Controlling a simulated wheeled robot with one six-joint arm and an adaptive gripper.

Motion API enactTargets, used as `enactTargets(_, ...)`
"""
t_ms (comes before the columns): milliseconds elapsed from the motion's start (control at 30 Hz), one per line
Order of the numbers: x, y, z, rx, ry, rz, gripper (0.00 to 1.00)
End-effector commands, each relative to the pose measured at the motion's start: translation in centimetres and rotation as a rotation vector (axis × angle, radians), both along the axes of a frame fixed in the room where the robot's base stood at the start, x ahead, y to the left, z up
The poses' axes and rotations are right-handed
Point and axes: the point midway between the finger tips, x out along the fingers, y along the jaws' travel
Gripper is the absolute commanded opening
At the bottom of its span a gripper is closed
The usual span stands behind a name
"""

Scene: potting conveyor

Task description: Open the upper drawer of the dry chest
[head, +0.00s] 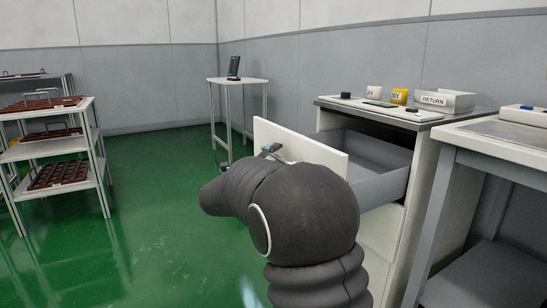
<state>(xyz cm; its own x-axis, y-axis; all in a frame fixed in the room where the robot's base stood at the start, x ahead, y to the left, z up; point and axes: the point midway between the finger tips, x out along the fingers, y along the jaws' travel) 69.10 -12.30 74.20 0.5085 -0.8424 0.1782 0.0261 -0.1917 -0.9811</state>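The dry chest (381,238) is a pale cabinet with a grey top, right of centre in the head view. Its upper drawer (378,163) is pulled well out, and the grey inside looks empty where I can see it. The drawer's white front panel (318,149) faces left. My gripper (270,151) is at the outer side of that panel, mostly hidden behind my own dark arm. Only a small part of it shows near the panel, where the handle would be. I cannot tell whether its fingers are shut on the handle.
On the chest top stand a RETURN tray (445,101), a yellow cup (399,96), a white cup (374,92) and small dark items. A grey-framed table (496,142) stands close at right. A shelf rack with brown trays (48,149) is at left. Green floor between is clear.

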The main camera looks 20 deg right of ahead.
Motion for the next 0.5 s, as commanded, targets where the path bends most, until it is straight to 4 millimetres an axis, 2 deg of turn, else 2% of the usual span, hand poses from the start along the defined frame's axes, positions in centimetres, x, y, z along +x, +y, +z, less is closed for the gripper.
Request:
enactTargets(333,-0.1,0.7,0.0,-0.001,-0.001,0.007,0.39)
enactTargets(500,-1.1,2.6,-0.3,-0.001,-0.001,0.011,0.39)
